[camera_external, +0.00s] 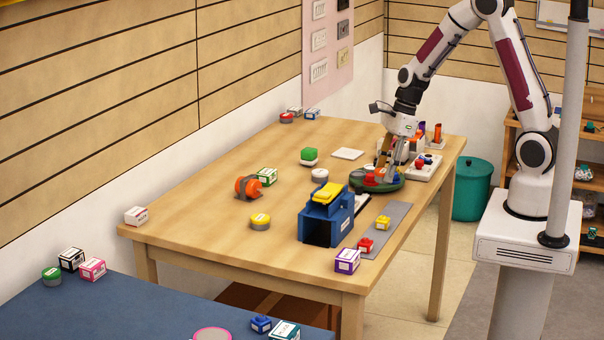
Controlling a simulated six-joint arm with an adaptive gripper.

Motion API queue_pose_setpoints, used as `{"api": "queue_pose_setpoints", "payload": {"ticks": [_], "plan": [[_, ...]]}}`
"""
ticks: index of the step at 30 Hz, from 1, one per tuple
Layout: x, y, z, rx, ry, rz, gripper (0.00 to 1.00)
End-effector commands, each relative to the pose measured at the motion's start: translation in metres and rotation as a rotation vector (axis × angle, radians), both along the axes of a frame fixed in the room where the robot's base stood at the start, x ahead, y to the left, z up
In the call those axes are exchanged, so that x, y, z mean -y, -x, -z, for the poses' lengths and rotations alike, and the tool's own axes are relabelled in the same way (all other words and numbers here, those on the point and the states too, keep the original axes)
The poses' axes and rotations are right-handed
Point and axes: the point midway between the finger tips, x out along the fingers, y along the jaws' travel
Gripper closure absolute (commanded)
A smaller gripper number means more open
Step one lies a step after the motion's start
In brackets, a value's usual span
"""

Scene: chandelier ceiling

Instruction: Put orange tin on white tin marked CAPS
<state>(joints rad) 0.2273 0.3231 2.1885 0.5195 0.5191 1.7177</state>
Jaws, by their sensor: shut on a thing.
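My gripper (384,175) is at the far right of the wooden table, pointing down, low over a round green dish (401,186). A short round tin with a white top (320,175) stands on the table just left of the dish, apart from my gripper. It looks like the white tin, but its marking is too small to read. Its top looks bare.
A blue block-shaped holder with a yellow top (326,215) stands in front of the dish.

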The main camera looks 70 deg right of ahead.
Motion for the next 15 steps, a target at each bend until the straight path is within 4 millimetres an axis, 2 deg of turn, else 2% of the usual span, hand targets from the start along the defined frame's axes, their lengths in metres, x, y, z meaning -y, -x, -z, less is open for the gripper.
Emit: {"api": "queue_pose_setpoints", "payload": {"ticks": [3, 15], "plan": [[0.009, -0.023, 0.003, 0.001, 0.001, 0.000, 0.87], [0.036, -0.093, 0.005, 0.001, 0.001, 0.035, 0.87]]}}
